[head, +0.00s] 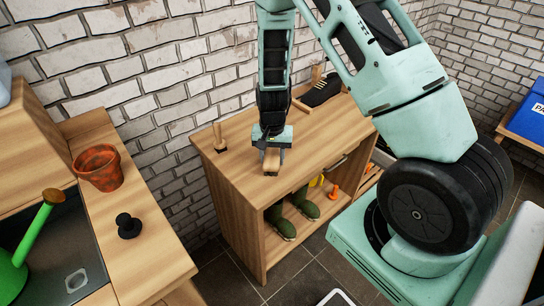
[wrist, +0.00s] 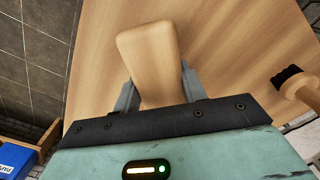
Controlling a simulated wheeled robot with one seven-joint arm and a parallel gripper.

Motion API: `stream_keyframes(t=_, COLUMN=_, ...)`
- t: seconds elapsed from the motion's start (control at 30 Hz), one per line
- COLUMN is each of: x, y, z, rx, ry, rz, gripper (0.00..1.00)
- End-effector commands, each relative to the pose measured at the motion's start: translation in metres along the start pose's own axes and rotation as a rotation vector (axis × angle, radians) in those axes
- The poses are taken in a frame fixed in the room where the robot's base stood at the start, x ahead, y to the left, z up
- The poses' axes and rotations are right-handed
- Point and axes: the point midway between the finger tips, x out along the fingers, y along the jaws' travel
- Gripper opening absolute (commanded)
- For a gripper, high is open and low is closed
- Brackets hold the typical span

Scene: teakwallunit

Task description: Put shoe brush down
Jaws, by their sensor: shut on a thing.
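The shoe brush (head: 271,162) has a pale wooden body, and I see no bristles on it. It is between the fingers of my gripper (head: 270,150), low over the top of the wooden cabinet (head: 314,125), near its front edge. In the wrist view the brush (wrist: 148,52) stretches forward from between the two grey fingers of my gripper (wrist: 158,88). The wooden top (wrist: 225,40) is behind it. I cannot tell whether the brush touches the top. Its underside is hidden.
A wooden-handled piece with a dark base (head: 219,138) stands at the top's left; a dark shoe (head: 322,90) is at the back right. Green boots (head: 280,222) stand in the cabinet. A bench at left holds a terracotta pot (head: 98,168). The top's middle is clear.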

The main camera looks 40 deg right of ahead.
Motion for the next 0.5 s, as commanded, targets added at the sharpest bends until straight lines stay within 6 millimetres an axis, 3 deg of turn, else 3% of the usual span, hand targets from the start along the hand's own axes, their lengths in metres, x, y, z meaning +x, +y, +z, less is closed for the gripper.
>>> stream_keyframes(t=0.33, x=0.0038, y=-0.0004, z=-0.0002, rx=0.000, ry=0.001, rz=-0.001, gripper=0.05)
stream_keyframes(t=0.37, x=0.0030, y=-0.0005, z=-0.0002, rx=0.000, ry=0.001, rz=-0.001, gripper=0.47)
stream_keyframes(t=0.4, x=0.0026, y=-0.0004, z=-0.0002, rx=0.000, ry=0.001, rz=-0.001, gripper=0.58)
stream_keyframes(t=0.43, x=0.0026, y=-0.0004, z=-0.0001, rx=0.000, ry=0.001, rz=-0.001, gripper=0.63)
stream_keyframes(t=0.5, x=0.0026, y=-0.0003, z=-0.0001, rx=0.000, ry=0.001, rz=-0.001, gripper=0.63)
